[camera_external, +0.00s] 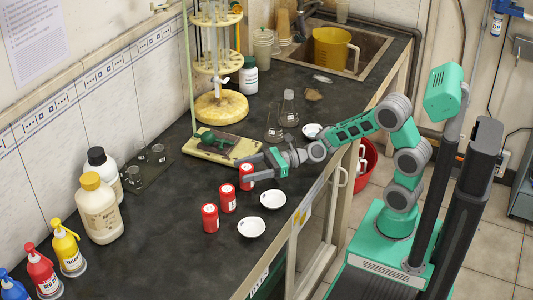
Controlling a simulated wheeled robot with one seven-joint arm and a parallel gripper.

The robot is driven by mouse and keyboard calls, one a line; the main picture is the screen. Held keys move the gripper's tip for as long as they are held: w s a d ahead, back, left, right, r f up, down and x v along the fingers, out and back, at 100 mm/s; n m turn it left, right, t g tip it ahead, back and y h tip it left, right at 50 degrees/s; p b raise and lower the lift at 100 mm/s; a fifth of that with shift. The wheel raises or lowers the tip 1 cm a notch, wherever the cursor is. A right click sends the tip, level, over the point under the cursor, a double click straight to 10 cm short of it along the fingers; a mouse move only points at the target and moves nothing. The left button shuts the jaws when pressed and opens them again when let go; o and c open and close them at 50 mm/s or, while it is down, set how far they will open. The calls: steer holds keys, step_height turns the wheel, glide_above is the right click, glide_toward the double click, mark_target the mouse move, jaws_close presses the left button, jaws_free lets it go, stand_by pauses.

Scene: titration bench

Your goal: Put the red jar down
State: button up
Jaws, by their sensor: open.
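Three red jars with white labels stand in a slanting row on the dark bench. The nearest jar (210,218) and the middle jar (228,198) are upright and apart from my gripper. The farthest red jar (246,176) stands upright right at my gripper (255,170). My gripper is open, with its fingers beside this jar and partly in front of it. I cannot tell whether a finger touches it. The jar looks to be at bench level.
Two white dishes (273,199) (251,228) lie right of the jars. A burette stand (222,145) and flasks (289,108) are behind. White and tan bottles (99,209) and coloured squeeze bottles (68,248) stand left. Bare bench (165,230) lies left of the jars.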

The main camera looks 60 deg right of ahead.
steer(key=shift+r, duration=0.1)
steer(key=shift+s+d, duration=0.15)
steer(key=shift+d, duration=0.1)
steer(key=b+v, duration=0.2)
steer(key=v, duration=0.8)
steer(key=shift+s+d, duration=0.2)
steer(key=shift+d, duration=0.05)
steer(key=shift+s+d, duration=0.25)
steer(key=shift+s, duration=0.05)
stand_by(6.1)
